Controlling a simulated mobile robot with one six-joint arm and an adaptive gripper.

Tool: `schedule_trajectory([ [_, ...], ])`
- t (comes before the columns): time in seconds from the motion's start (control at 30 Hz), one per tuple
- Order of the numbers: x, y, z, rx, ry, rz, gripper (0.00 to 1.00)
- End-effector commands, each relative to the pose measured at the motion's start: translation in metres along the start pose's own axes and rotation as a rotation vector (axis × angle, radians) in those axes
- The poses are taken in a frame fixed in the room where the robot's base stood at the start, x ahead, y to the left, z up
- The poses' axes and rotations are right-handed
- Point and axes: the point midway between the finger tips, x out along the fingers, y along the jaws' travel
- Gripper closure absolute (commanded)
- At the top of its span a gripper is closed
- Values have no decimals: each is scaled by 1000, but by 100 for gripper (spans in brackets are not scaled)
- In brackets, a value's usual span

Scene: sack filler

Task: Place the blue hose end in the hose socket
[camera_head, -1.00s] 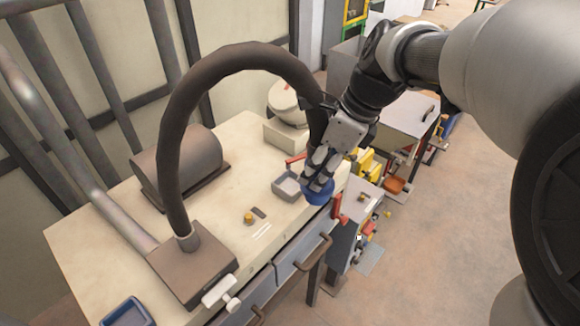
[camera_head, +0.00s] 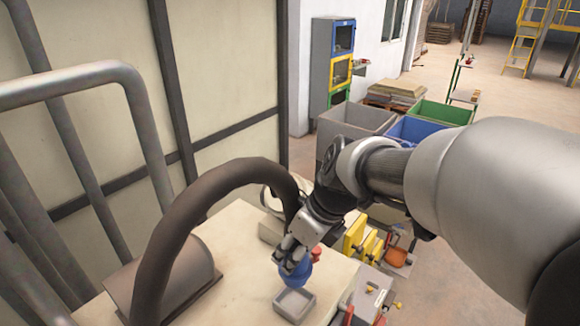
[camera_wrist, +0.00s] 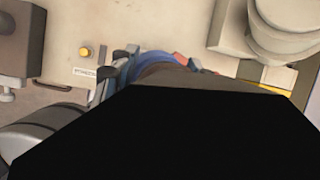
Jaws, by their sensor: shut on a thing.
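My gripper (camera_head: 291,250) is shut on the blue hose end (camera_head: 296,272) of the dark, thick hose (camera_head: 205,205), which arches over the worktop. The hose end points downward. In the head view it appears just behind or above a grey, square, open-topped holder (camera_head: 294,305); its exact height is unclear. I cannot tell for sure whether this holder is the hose socket. In the wrist view the blue hose end (camera_wrist: 152,62) shows beside my fingers (camera_wrist: 122,62), and a large black shape hides most of the lower part.
The pale worktop (camera_head: 235,285) carries a brown rounded housing (camera_head: 165,280) at left. Metal pipes (camera_head: 70,85) stand behind it. Yellow parts (camera_head: 358,238) lie right of the worktop. A yellow button (camera_wrist: 85,52) shows in the wrist view. Bins (camera_head: 440,112) stand farther back.

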Motion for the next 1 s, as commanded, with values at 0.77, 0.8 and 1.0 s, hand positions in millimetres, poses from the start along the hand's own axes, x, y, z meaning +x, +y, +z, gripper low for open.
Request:
schedule_trajectory([
  [0.77,97,0,-40,0,0,0,88],
  [0.8,97,0,-40,0,-1,-1,88],
  [1.0,96,0,-40,0,-1,-1,88],
])
